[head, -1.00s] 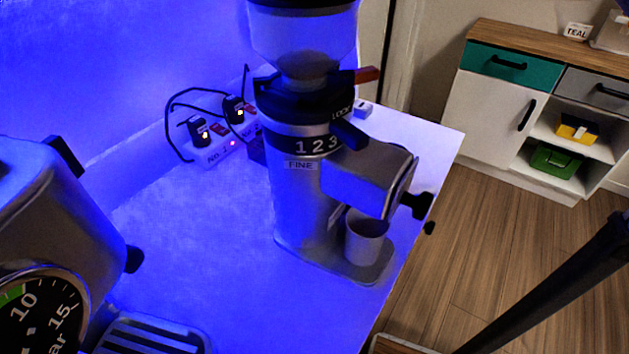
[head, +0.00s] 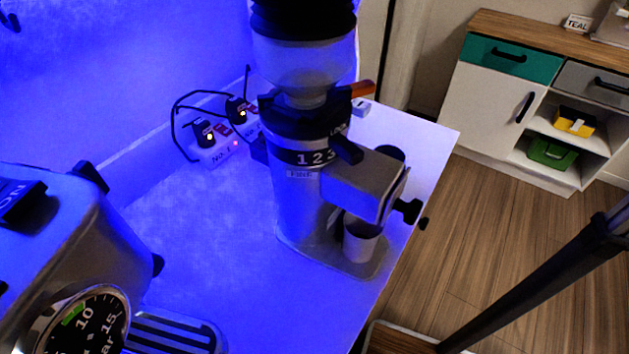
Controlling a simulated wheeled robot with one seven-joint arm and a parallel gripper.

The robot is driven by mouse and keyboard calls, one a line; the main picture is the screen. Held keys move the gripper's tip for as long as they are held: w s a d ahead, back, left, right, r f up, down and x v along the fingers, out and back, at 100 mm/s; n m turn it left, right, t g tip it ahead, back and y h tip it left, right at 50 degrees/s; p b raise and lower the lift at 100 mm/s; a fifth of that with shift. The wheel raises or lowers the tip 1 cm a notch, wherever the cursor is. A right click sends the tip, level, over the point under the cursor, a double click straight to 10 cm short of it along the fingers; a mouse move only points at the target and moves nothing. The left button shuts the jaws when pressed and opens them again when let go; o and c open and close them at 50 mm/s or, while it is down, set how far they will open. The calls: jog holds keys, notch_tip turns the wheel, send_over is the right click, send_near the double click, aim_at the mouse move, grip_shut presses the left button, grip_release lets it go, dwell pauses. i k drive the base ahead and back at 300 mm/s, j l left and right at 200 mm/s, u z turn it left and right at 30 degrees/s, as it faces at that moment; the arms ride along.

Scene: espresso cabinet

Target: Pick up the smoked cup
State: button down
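No cup that I can clearly tell as smoked shows in the head view. A small grey cup (head: 361,243) stands upright under the spout of the coffee grinder (head: 303,205), on the grinder's base plate. Its upper part is partly covered by the grinder's spout housing. Under the blue light I cannot tell whether it is see-through. My gripper is not in view.
An espresso machine (head: 75,265) with a gauge and drip tray (head: 175,335) stands at the lower left. Power strips (head: 212,150) with cables lie at the back of the white counter (head: 190,225). A cabinet (head: 497,92) with a teal drawer stands across the wooden floor.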

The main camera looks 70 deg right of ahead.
aim_at(360, 238)
jog(key=k, duration=1)
